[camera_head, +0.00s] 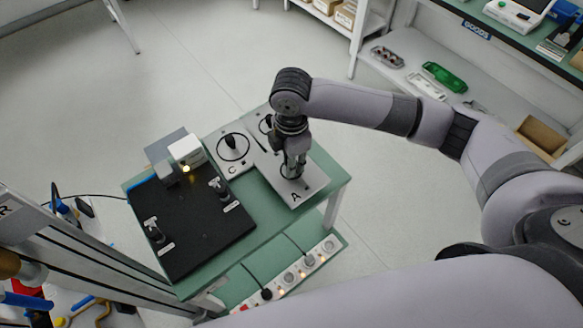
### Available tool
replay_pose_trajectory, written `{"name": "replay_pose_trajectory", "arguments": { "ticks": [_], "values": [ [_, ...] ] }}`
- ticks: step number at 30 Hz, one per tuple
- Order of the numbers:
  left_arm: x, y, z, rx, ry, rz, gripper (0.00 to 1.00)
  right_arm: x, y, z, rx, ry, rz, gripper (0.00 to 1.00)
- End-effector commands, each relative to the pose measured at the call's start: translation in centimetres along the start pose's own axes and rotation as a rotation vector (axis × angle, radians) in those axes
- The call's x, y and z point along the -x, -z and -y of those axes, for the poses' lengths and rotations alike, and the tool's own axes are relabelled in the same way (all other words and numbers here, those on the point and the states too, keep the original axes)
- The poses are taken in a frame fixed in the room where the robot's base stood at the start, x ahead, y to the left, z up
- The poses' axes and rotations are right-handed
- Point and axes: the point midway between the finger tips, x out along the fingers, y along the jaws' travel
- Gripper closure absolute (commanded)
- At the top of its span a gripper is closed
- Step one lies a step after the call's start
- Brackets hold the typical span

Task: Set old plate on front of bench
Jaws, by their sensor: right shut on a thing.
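My right gripper (292,170) points down over the grey plate marked A (308,185), at the right end of the green bench (258,238). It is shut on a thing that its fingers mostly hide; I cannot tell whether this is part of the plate. A dark ring shows under the fingertips. A grey plate marked C (225,160) lies to the left, with a black upright piece inside a ring. I cannot tell which thing is the old plate. My left gripper is not in view.
A black mat (195,235) with two small black fixtures covers the bench's left part. A white box (187,149) with a lit lamp stands behind it. A power strip (300,268) lies on the lower shelf. A narrow green strip right of the mat is clear.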

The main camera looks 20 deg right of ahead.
Motion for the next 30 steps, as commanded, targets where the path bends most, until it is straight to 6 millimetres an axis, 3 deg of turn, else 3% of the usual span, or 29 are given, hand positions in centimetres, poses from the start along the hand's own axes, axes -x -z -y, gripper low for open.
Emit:
{"name": "replay_pose_trajectory", "arguments": {
  "ticks": [7, 18, 19, 27, 30],
  "values": [
    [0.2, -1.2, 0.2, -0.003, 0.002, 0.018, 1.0, -3.3, 0.0, 0.0, 0.0, -0.001, -0.001, 1.0],
    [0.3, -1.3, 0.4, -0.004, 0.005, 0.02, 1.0, -3.7, 0.0, 0.0, 0.0, -0.001, -0.001, 1.0],
    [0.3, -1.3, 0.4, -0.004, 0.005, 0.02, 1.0, -3.9, 0.0, 0.1, 0.0, 0.002, 0.0, 0.8],
    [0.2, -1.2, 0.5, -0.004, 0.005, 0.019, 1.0, -3.8, 0.0, 0.1, 0.0, 0.001, 0.0, 0.61],
    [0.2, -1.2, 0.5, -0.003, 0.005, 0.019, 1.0, -3.8, 0.0, 0.0, 0.0, 0.001, 0.0, 0.6]
  ]
}}
